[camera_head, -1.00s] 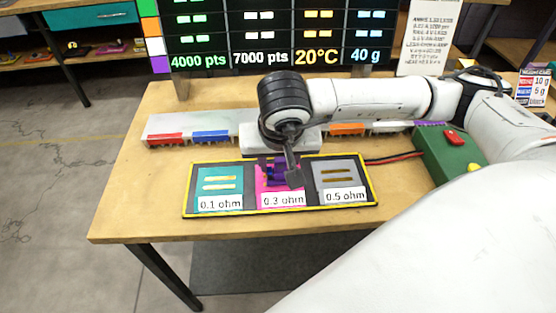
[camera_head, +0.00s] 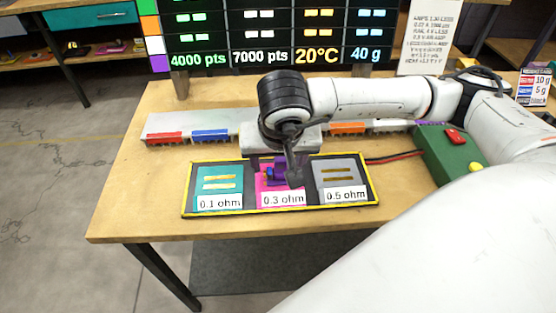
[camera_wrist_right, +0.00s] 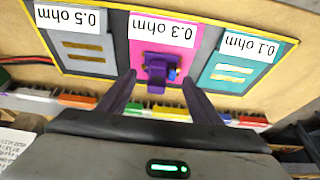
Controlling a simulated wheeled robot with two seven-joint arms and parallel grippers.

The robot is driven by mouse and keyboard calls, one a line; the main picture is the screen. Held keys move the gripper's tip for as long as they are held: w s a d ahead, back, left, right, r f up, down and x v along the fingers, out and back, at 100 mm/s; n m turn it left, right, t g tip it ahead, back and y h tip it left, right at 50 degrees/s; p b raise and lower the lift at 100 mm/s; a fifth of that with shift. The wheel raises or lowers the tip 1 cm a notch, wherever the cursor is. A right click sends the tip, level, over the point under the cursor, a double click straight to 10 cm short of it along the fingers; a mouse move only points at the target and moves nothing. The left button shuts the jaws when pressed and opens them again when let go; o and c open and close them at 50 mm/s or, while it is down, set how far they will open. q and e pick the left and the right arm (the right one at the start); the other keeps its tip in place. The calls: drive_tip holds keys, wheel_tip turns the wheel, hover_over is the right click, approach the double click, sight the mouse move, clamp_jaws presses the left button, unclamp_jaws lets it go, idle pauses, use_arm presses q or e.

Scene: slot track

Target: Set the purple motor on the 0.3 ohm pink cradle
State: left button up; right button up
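The purple motor (camera_head: 272,177) sits on the pink 0.3 ohm cradle (camera_head: 263,196), in the middle of the board. The right wrist view shows the motor (camera_wrist_right: 158,70) on the pink cradle (camera_wrist_right: 141,47), between the spread purple-grey fingers. My right gripper (camera_head: 277,170) is open just above and around the motor, and gaps show on both sides of it. The wrist and a grey link partly hide the motor in the head view. The exact seating of its contacts cannot be told. My left gripper is not in view.
A teal 0.1 ohm cradle (camera_head: 220,181) and a grey 0.5 ohm cradle (camera_head: 340,174) flank the pink one. A pale rail with red (camera_head: 164,138), blue (camera_head: 211,136) and orange (camera_head: 348,129) pieces lies behind. A green box (camera_head: 446,152) stands right. The table's front left is clear.

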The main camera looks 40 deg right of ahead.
drive_tip(key=v, duration=1)
drive_tip(key=shift+s+r, duration=0.15)
